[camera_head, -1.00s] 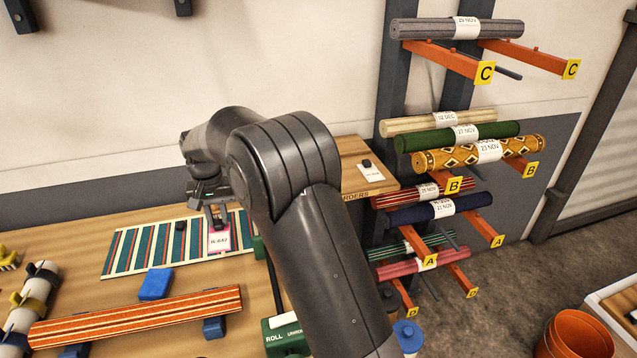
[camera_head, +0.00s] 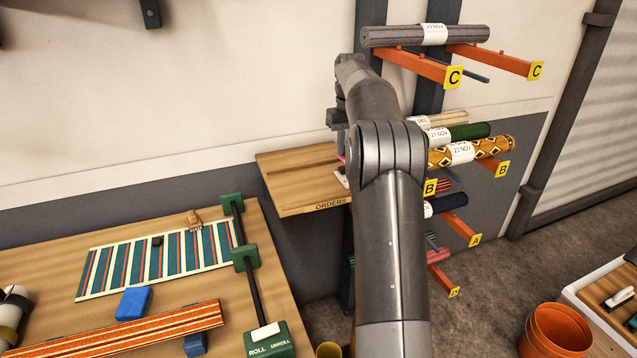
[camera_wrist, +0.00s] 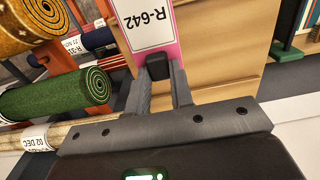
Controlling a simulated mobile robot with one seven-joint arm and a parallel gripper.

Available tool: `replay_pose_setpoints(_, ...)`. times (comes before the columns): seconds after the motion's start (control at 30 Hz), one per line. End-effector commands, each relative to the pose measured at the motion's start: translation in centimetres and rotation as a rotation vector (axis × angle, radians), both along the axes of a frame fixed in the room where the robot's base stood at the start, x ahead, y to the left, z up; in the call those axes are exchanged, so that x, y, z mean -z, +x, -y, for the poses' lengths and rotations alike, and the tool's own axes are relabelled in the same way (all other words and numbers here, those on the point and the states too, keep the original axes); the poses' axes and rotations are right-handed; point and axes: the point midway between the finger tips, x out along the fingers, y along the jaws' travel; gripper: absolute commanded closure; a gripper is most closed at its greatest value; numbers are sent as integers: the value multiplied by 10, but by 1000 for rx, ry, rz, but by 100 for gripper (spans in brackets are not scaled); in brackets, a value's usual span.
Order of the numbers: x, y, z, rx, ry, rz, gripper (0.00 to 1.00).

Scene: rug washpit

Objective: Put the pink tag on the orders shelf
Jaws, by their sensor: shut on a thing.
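The pink tag (camera_wrist: 150,28) has a white label reading R-642 and a black knob (camera_wrist: 158,65) at its near end. My gripper (camera_wrist: 161,82) is shut on that knob in the wrist view. The orders shelf (camera_head: 295,178) is a wooden board on the wall, its front edge marked ORDERS. In the wrist view the tag is in front of the shelf's wood (camera_wrist: 222,50); I cannot tell whether it touches. In the head view my arm hides most of the gripper and tag, leaving a pink sliver (camera_head: 341,158).
Rolled rugs lie on orange rack arms right of the shelf, including a green roll (camera_wrist: 60,92) close to my gripper. A striped rug (camera_head: 150,262) and a green-ended roller bar (camera_head: 245,258) are on the workbench. The shelf's left part is bare.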

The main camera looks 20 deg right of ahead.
Motion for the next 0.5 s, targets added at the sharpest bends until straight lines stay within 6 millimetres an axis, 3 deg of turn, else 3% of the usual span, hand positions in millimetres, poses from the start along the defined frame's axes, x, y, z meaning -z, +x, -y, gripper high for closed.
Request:
replay_pose_setpoints(0.07, -4, -3, 13, 1, 0, 2, 100)
replay_pose_setpoints(0.17, -3, -2, 16, -4, 1, 0, 100)
replay_pose_setpoints(0.5, 40, 45, -36, -6, 0, -1, 100)
